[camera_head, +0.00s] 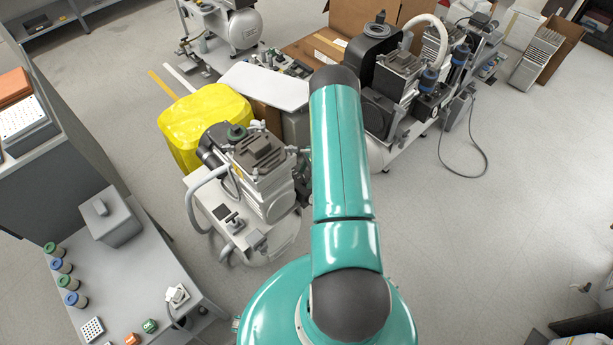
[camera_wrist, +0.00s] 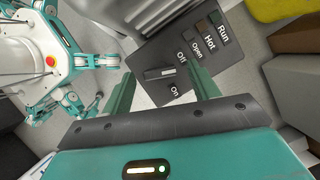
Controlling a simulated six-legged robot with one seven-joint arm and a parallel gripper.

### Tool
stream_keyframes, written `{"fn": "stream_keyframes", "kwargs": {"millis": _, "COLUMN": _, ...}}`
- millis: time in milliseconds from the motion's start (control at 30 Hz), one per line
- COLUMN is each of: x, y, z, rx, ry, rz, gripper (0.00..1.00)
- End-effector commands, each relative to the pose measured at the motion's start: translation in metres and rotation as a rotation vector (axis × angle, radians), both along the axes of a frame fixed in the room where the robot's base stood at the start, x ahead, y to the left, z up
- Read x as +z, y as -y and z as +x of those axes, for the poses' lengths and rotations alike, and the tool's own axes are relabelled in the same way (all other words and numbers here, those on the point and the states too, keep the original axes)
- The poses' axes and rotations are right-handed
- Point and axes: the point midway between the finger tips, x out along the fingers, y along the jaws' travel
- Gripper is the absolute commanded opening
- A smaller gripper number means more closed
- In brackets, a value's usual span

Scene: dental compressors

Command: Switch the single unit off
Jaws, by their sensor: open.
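In the wrist view a dark grey control panel (camera_wrist: 170,50) carries the labels Off and On, with a light-edged switch (camera_wrist: 160,72) between them. I cannot tell which label the switch is set to. My gripper (camera_wrist: 163,88) is open, its two green fingers on either side of the lower panel and the switch between them in the picture. Contact with the panel is not clear. In the head view a compressor unit (camera_head: 265,165) stands left of my arm, with a small dark panel (camera_head: 228,216) on its front. My gripper is hidden there.
A yellow cover (camera_head: 205,120) lies behind the unit. A larger compressor assembly (camera_head: 395,90) stands right of my arm. A side table (camera_head: 125,275) is at lower left.

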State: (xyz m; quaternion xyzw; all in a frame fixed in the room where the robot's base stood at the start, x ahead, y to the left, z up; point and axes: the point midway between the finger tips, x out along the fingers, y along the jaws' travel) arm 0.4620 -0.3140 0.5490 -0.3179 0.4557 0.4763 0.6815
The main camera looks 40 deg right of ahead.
Motion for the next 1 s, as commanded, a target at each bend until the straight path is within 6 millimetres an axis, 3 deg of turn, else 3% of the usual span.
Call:
{"fn": "stream_keyframes", "kwargs": {"millis": 333, "x": -0.0057, "y": -0.0030, "z": 0.0007, "rx": 0.000, "ry": 0.001, "rz": 0.000, "gripper": 0.60}}
{"fn": "stream_keyframes", "kwargs": {"millis": 567, "x": -0.0054, "y": -0.0028, "z": 0.0006, "rx": 0.000, "ry": 0.001, "rz": 0.000, "gripper": 0.17}}
{"fn": "stream_keyframes", "kwargs": {"millis": 600, "x": -0.0054, "y": -0.0027, "z": 0.0007, "rx": 0.000, "ry": 0.001, "rz": 0.000, "gripper": 0.15}}
{"fn": "stream_keyframes", "kwargs": {"millis": 767, "x": -0.0055, "y": -0.0027, "z": 0.0021, "rx": 0.060, "ry": 0.002, "rz": -0.001, "gripper": 0.15}}
{"fn": "stream_keyframes", "kwargs": {"millis": 1000, "x": -0.0056, "y": -0.0024, "z": 0.0033, "rx": 0.343, "ry": 0.001, "rz": -0.001, "gripper": 0.15}}
